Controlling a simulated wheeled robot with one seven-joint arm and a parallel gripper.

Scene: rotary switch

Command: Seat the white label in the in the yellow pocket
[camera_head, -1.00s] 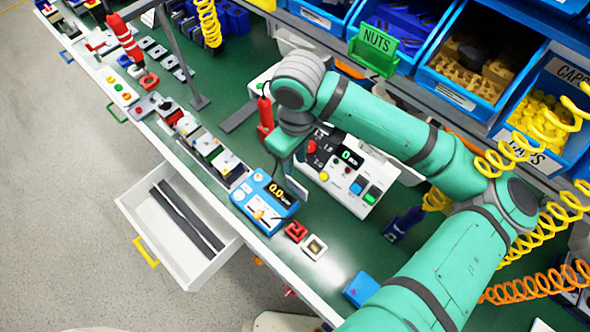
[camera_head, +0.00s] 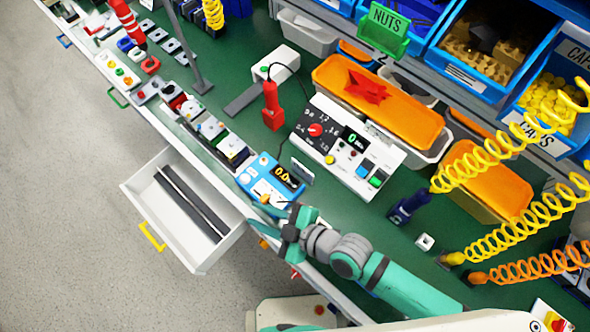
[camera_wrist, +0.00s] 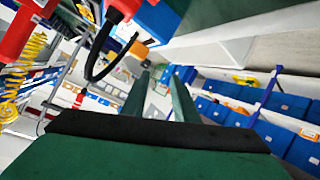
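My gripper (camera_head: 272,226) is at the front edge of the green bench, just below the blue meter (camera_head: 270,182) in the head view. In the wrist view my gripper (camera_wrist: 160,80) shows two green fingers standing apart, with nothing seen held between them. I cannot pick out the white label for certain. White labels show on the blue bins, such as one bin label (camera_head: 460,95). No yellow pocket can be made out clearly. My arm and gripper cover part of the bench front.
A white control box (camera_head: 345,150) with a red knob stands behind the meter. An orange tray (camera_head: 380,100) lies behind it. A white drawer (camera_head: 190,205) stands open at left. Yellow coiled hoses (camera_head: 495,160) hang at right. A small white block (camera_head: 424,242) sits on the bench.

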